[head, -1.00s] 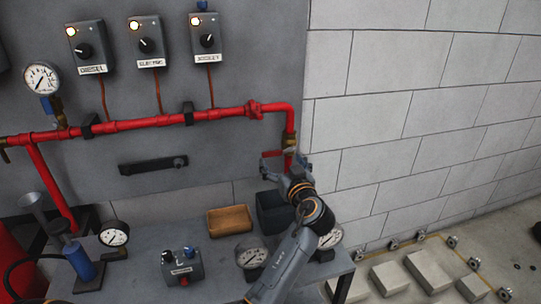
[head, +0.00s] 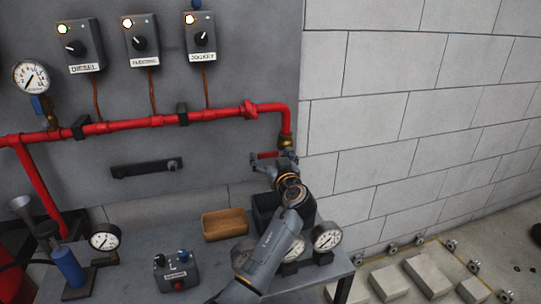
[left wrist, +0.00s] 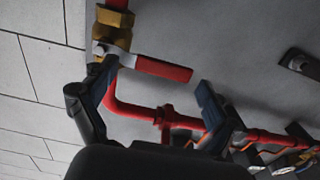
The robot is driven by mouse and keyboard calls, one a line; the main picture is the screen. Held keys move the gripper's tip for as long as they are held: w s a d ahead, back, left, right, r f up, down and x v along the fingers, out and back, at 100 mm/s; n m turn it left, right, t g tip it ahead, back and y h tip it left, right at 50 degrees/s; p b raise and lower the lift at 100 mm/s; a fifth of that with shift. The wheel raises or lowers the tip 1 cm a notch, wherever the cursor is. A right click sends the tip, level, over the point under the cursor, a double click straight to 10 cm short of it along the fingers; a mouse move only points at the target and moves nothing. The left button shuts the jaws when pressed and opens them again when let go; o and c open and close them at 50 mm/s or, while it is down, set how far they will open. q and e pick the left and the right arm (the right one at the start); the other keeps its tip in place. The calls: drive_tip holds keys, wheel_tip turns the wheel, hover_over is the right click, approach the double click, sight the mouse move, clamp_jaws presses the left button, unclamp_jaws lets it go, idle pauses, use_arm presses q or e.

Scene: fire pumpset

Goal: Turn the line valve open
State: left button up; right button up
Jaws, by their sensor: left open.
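The line valve is a brass body (head: 287,143) with a red lever handle (head: 263,156) at the lower right end of the red pipe. In the left wrist view the brass body (left wrist: 114,27) is at upper left, and the red lever (left wrist: 165,68) extends right from its metal pivot. My left gripper (head: 268,161) is at the lever, partly covering it in the head view. In the left wrist view its two dark fingers (left wrist: 153,82) are spread wide, one near the pivot and one beyond the lever's free end. It is open and holds nothing. My right gripper is out of view.
The red pipe (head: 150,122) runs along the grey panel below three switch boxes (head: 141,42). A bench (head: 130,275) below carries a wooden tray (head: 224,225), a dark bin (head: 266,213), gauges (head: 326,237) and a control box (head: 178,272). A block wall (head: 410,120) stands at right.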

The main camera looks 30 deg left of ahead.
use_arm(q)
drive_tip(key=shift+w+a, duration=0.1)
drive_tip(key=shift+a, duration=0.05)
drive_tip(key=shift+c, duration=0.4)
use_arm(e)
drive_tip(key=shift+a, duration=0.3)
use_arm(q)
drive_tip(key=shift+r, duration=0.1)
drive_tip(key=c, duration=0.7)
drive_tip(key=shift+s+r, duration=0.15)
drive_tip(key=shift+s, duration=0.05)
drive_tip(key=c, duration=0.9)
drive_tip(key=shift+r, duration=0.1)
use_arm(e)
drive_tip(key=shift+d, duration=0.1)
